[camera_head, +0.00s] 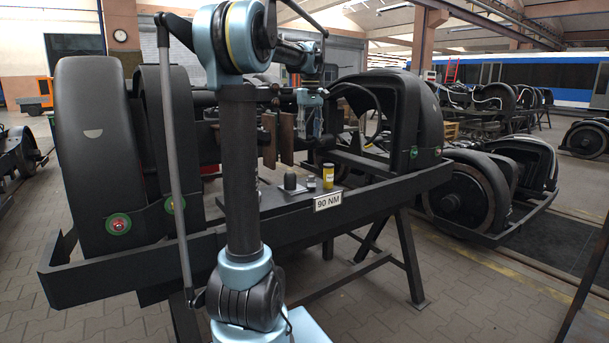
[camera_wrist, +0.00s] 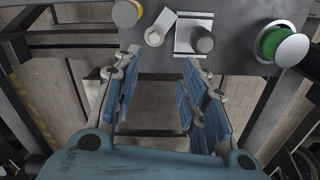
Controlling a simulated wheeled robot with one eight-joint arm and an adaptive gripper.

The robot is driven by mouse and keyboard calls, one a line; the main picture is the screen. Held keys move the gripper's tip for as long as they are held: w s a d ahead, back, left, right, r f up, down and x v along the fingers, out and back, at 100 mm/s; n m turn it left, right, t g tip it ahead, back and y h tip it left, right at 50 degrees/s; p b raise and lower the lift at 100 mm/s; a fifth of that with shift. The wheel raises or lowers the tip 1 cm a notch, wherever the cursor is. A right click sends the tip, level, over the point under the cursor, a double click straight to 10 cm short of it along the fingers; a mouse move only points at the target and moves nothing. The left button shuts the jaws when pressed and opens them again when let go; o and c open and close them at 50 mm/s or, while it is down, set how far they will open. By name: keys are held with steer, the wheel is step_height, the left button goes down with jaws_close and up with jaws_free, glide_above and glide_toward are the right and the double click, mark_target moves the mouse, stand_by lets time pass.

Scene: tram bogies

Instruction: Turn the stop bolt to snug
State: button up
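My gripper (camera_head: 309,122) hangs over the bench-like frame in the head view, to the right of brown upright plates. In the wrist view its two blue fingers (camera_wrist: 160,68) are spread wide with nothing between them. A small pale metal piece with a dark round mark (camera_wrist: 158,28), perhaps a bolt or nut, lies on the grey shelf beyond the fingertips. Beside it a metal block carries a dark round knob (camera_wrist: 204,42); the knob also shows in the head view (camera_head: 290,181). I cannot tell which piece is the stop bolt.
A yellow-banded cylinder (camera_head: 328,177) stands on the shelf above a "90 NM" sign (camera_head: 327,202). A green part with a silver cap (camera_wrist: 288,46) is at the right in the wrist view.

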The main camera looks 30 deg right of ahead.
mark_target(311, 181)
steer(key=f, duration=1.1)
steer(key=d+f, duration=0.1)
steer(key=f, duration=0.5)
steer(key=shift+w+d+f, duration=0.1)
steer(key=shift+w, duration=0.2)
jaws_close()
